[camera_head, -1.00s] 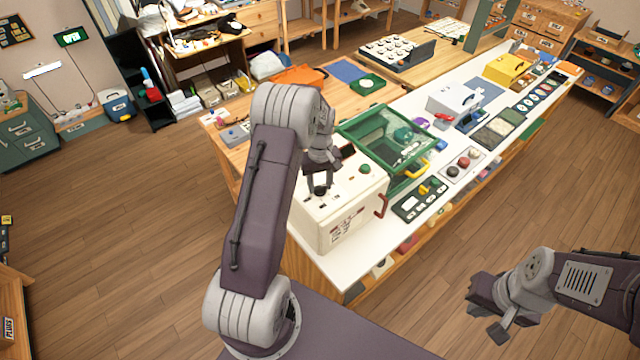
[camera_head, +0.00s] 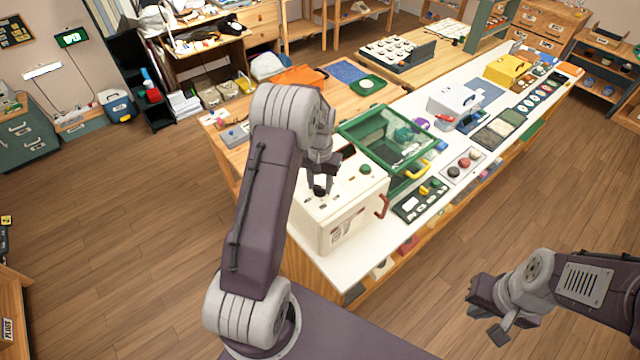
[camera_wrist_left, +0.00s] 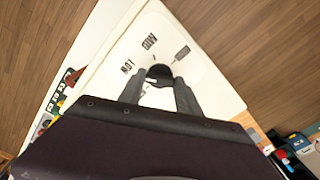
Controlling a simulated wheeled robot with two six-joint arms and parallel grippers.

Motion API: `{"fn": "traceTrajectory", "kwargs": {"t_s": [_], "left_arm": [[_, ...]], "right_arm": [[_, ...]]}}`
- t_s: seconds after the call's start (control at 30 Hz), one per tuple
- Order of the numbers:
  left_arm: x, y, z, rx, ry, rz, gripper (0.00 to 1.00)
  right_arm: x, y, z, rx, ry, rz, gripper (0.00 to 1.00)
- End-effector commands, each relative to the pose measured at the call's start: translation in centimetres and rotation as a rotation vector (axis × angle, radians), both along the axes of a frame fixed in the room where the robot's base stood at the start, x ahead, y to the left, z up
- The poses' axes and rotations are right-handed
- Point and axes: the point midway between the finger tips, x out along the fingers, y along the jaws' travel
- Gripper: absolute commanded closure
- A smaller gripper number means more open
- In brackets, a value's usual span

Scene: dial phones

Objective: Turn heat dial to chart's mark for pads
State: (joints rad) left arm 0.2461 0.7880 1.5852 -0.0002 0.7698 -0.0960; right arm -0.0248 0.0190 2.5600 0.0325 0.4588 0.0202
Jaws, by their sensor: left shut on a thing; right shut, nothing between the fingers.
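A white box-shaped machine (camera_head: 340,222) stands at the near end of the long white counter. Its heat dial is a black knob (camera_head: 320,191) on the top face. In the left wrist view the dial (camera_wrist_left: 160,72) has printed marks around it, reading LOW, MID and a third dark label (camera_wrist_left: 182,52) that I cannot read. My left gripper (camera_head: 321,187) points down and is shut on the dial; its fingers hide part of the knob. A printed sheet (camera_head: 346,231) is on the machine's front, too small to read. My right gripper (camera_head: 487,318) is shut and empty over the floor.
A green-framed glass case (camera_head: 392,145) stands right behind the machine.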

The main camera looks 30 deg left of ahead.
Motion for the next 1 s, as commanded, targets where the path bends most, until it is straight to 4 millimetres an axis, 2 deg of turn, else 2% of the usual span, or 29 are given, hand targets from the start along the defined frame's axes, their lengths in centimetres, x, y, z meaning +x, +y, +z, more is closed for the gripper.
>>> {"fn": "traceTrajectory", "kwargs": {"t_s": [0.53,0.57,0.6,0.63,0.9,1.0], "left_arm": [[0.19,0.05,0.16,0.002,-0.007,-0.019,1.00],[0.19,0.05,0.16,0.002,-0.007,-0.019,0.52],[0.19,0.05,0.16,0.001,-0.006,-0.019,0.41],[0.18,0.05,0.15,0.001,-0.006,-0.019,0.38],[0.09,0.01,0.10,0.000,-0.003,-0.019,0.38],[0.22,0.05,0.84,0.002,-0.008,-0.019,0.38]], "right_arm": [[0.00,0.00,0.01,0.000,0.000,0.000,1.00],[0.00,0.00,0.01,0.000,0.000,0.000,1.00],[0.00,0.00,0.01,0.000,0.000,0.000,1.00],[0.00,0.00,0.01,0.000,0.000,0.000,1.00],[0.00,0.00,-0.03,0.000,0.000,0.000,1.00],[0.00,0.00,-0.50,0.000,0.000,0.000,1.00]]}}
